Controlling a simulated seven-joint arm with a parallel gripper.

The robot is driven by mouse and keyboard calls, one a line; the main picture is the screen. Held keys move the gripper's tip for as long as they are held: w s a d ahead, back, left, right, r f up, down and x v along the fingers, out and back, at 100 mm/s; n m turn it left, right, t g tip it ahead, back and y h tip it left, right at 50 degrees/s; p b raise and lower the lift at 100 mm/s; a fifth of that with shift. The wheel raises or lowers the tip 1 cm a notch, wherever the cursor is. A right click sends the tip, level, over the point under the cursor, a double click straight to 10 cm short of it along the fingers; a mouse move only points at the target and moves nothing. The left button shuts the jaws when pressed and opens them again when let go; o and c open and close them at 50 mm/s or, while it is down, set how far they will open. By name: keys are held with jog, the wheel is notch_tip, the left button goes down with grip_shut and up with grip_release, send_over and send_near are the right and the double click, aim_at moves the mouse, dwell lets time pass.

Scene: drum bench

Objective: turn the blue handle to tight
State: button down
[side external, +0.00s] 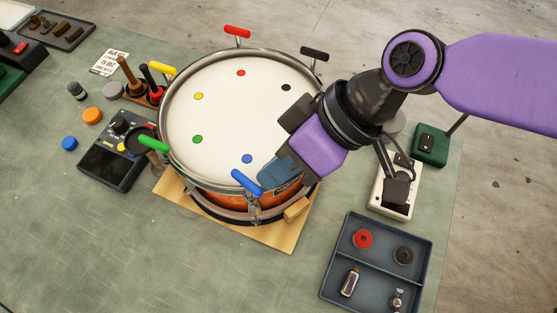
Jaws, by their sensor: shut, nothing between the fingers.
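The blue handle (246,182) is on the near rim of the drum (222,133), in front of the blue dot (247,158) on the white head. It slants, its left end higher in the picture. Its metal lug runs down the orange shell below it. My gripper (268,183) reaches in from the right, its fingertips low over the near rim, close to the right end of the blue handle. It is shut with nothing between the fingers. I cannot tell whether a finger touches the handle. No tight mark shows clearly.
Green (154,144), yellow (162,70), red (237,31) and black (315,53) handles stand around the rim. The drum sits on a wooden board (277,233). A divided tray (333,252) is at the lower right, a dark device (111,163) at left. The front mat is clear.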

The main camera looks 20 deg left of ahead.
jog(key=shift+s+d+m+t+y, duration=0.15)
jog(key=shift+s+m+t, duration=0.1)
jog(key=shift+m, duration=0.25)
jog(key=shift+s+d+m+t+y, duration=0.15)
jog(key=shift+m+t, duration=0.1)
jog(key=shift+m, duration=0.25)
jog(key=shift+s+m+t, duration=0.55)
jog(key=shift+m+t, duration=0.05)
jog(key=shift+m, duration=0.3)
jog(key=shift+s+m+t+y, duration=0.35)
jog(key=shift+m+t, duration=0.35)
jog(key=shift+m, duration=0.4)
